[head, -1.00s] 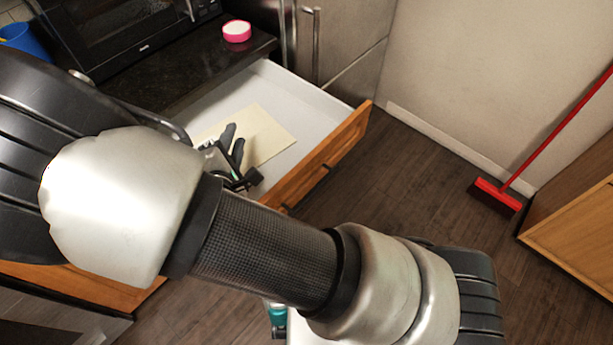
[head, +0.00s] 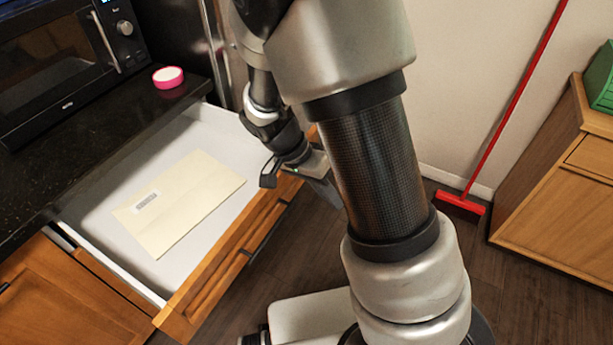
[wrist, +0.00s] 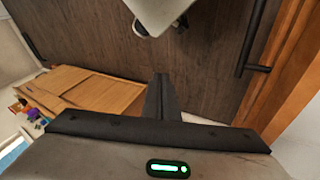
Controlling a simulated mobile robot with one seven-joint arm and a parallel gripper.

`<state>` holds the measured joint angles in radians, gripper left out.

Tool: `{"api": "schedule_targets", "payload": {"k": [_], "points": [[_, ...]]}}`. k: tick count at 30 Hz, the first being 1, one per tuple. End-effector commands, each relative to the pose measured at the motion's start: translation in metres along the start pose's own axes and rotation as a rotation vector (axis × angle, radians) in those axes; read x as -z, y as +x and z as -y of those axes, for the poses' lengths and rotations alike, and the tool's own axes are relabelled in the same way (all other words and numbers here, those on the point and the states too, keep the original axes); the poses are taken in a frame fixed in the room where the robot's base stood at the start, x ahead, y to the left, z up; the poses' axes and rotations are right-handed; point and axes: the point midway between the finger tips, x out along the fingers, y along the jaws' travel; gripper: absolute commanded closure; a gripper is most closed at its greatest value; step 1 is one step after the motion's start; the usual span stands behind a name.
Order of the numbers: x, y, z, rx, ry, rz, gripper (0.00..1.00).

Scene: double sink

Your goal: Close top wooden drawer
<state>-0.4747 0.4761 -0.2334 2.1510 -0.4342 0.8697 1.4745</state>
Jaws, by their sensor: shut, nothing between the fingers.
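The top wooden drawer (head: 222,262) is pulled out from under the black counter in the head view. Its white inside (head: 110,216) holds a flat cream envelope (head: 180,203) with a barcode label. The drawer's wooden front and dark bar handle (head: 266,227) face the floor side. In the wrist view the drawer front (wrist: 283,62) and its handle (wrist: 262,35) are at the right edge. My gripper (head: 300,178) is near the far right end of the drawer front, partly hidden by my arm. In the wrist view its fingers (wrist: 162,95) are together and hold nothing.
A microwave (head: 60,65) and a pink-rimmed round container (head: 168,77) are on the black counter (head: 95,130). A red broom (head: 463,203) leans at the wall. A wooden cabinet (head: 565,190) stands at the right.

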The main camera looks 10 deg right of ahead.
Motion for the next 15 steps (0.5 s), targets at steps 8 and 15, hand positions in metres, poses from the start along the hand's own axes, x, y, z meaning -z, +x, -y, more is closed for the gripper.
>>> {"api": "schedule_targets", "payload": {"k": [8,15], "points": [[0.049,-0.016,0.027,0.299,0.991,0.641,1.0],[0.099,-0.041,0.03,0.433,1.322,0.847,1.0]]}}
